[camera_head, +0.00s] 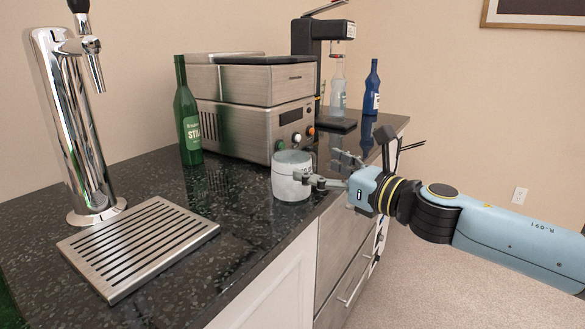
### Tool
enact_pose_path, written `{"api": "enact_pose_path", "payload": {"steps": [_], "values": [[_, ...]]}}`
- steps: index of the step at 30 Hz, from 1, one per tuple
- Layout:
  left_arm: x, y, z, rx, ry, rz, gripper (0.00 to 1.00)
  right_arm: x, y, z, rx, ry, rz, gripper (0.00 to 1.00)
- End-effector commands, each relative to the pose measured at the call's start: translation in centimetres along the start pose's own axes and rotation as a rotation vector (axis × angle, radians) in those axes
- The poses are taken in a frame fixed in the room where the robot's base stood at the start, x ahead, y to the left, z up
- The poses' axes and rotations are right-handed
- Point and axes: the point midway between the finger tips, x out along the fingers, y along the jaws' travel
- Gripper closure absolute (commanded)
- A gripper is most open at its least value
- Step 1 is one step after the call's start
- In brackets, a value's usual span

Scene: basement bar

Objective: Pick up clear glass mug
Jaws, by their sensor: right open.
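The clear glass mug (291,178) stands upright near the front edge of the dark speckled counter (235,250), in front of the steel appliance. It looks whitish and see-through; I cannot make out its handle behind the gripper. My right gripper (322,170) comes in from the right and is open. One finger reaches to the mug's right side, and the other is farther back, to the right of the mug. I cannot tell whether the near finger touches the glass. My left gripper is not in view.
A steel appliance (250,100) stands close behind the mug. A green bottle (187,115) is to its left. A chrome beer tap (75,120) and slotted drip tray (140,245) are at left. A clear bottle (338,90) and blue bottle (372,88) stand at the back.

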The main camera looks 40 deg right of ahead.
Motion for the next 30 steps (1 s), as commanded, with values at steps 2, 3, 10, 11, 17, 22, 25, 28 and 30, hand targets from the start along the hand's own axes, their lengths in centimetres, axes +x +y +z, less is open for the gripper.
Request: {"api": "enact_pose_path", "payload": {"steps": [2, 3, 10, 11, 17, 22, 25, 28, 30], "values": [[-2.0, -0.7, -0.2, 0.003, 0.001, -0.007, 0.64, 1.1, 0.2, 0.9, 0.008, -0.008, 0.000, 0.17], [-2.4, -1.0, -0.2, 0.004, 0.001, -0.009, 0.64, 1.6, 0.1, 0.9, 0.005, -0.008, -0.002, 0.17], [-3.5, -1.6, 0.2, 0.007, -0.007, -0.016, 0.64, 3.3, 0.2, 0.2, 0.002, -0.003, 0.004, 0.17], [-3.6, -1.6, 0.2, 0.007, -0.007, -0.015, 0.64, 3.5, 0.2, 0.2, 0.002, -0.002, 0.004, 0.17], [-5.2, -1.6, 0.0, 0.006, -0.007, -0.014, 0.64, 6.4, -0.1, 0.6, 0.004, -0.004, 0.003, 0.17], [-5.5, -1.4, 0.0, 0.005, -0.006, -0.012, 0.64, 8.3, -0.1, 0.2, 0.003, -0.003, 0.004, 0.17], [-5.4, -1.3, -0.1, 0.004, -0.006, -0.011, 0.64, 8.5, -0.1, 0.1, 0.002, -0.002, 0.005, 0.17], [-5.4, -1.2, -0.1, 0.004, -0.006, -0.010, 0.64, 8.5, -0.1, 0.1, 0.001, -0.001, 0.005, 0.17], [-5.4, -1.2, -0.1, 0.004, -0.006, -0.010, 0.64, 8.5, -0.1, 0.1, 0.001, -0.001, 0.005, 0.19]]}}
